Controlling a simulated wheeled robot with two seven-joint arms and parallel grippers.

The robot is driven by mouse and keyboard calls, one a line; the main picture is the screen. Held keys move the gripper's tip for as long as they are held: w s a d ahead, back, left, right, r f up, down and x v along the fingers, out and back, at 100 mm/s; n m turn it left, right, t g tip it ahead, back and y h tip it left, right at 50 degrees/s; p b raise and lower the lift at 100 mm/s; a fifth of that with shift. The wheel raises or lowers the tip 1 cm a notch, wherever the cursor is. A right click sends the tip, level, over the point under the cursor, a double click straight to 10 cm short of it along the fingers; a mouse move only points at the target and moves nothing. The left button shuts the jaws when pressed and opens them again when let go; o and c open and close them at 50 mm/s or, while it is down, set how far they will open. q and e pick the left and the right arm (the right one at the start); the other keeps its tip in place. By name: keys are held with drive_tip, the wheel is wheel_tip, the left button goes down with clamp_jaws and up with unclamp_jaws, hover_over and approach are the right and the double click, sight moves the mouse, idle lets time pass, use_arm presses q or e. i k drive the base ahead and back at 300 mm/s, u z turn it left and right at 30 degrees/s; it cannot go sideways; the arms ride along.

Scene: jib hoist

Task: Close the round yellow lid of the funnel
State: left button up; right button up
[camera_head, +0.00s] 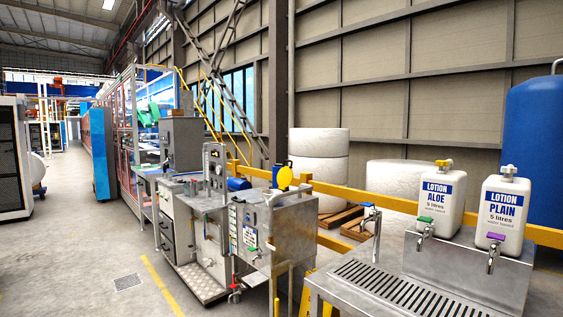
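The round yellow lid (285,178) is small in the camera_head view, near the middle. It shows as a disc facing me, tilted up on edge rather than lying flat. A dark blue part (276,174), which looks like the funnel, is right behind and beside it, partly hidden by the lid. Both are above the top of a steel cabinet machine (290,232). The hinge and the funnel's mouth are too small to make out. Neither of my grippers is in view.
A steel counter (341,284) with a drain grate, a tap (376,218) and two white lotion containers (440,195) (502,208) stands at the right front. A yellow rail (345,193) runs behind the machine. Open concrete floor (85,235) lies at the left.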

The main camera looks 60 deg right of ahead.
sight(285, 175)
drive_tip(key=z, duration=0.4)
drive_tip(key=i, duration=0.8)
drive_tip(key=z, duration=0.75)
